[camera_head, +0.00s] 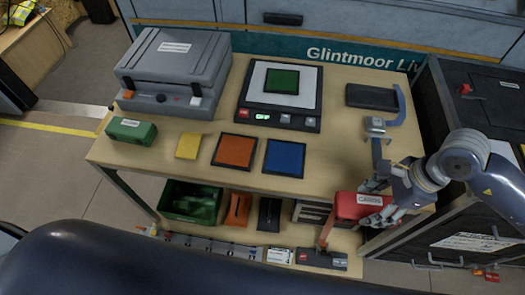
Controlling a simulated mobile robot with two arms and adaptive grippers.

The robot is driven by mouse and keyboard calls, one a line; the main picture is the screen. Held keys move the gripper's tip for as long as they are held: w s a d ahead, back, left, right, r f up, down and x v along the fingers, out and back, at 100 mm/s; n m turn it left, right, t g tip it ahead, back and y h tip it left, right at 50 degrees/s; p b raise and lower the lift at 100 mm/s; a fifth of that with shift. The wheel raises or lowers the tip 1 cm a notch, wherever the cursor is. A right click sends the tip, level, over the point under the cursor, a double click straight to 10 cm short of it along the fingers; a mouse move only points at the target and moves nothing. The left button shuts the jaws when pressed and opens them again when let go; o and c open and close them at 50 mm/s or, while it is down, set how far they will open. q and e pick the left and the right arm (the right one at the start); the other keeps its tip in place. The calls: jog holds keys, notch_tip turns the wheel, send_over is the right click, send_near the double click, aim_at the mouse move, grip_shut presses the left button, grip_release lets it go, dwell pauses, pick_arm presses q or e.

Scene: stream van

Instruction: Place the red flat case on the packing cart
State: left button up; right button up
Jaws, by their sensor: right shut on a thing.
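The red flat case (350,206) has a white label and hangs at the front right corner of the wooden bench. My right gripper (376,212) is shut on the case's right side. The case appears to be in front of the bench edge; its exact height is hard to tell. No thing in view is clearly marked as the packing cart. My left gripper is out of view.
The wooden bench (215,128) holds a grey machine (175,60), a scale with a green square (282,80), coloured squares, a green box (131,131) and a black tray (371,97). Its lower shelf holds a green bin (190,203). A black cabinet (480,100) stands right.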

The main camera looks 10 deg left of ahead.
jog(key=shift+w, duration=0.2)
jog(key=w+a+p, duration=0.1)
jog(key=w, duration=0.4)
jog(key=w+a+f+p, duration=0.1)
jog(key=w+p, duration=0.1)
jog(key=w, duration=0.3)
jog(key=w+a+f+p, duration=0.1)
jog(key=w+p, duration=0.1)
jog(key=w, duration=0.3)
jog(key=shift+w+a, duration=0.1)
jog(key=shift+a, duration=0.2)
notch_tip(320, 180, down, 2)
jog(key=shift+f+p, duration=0.25)
jog(key=shift+p, duration=0.45)
jog(key=shift+f, duration=0.3)
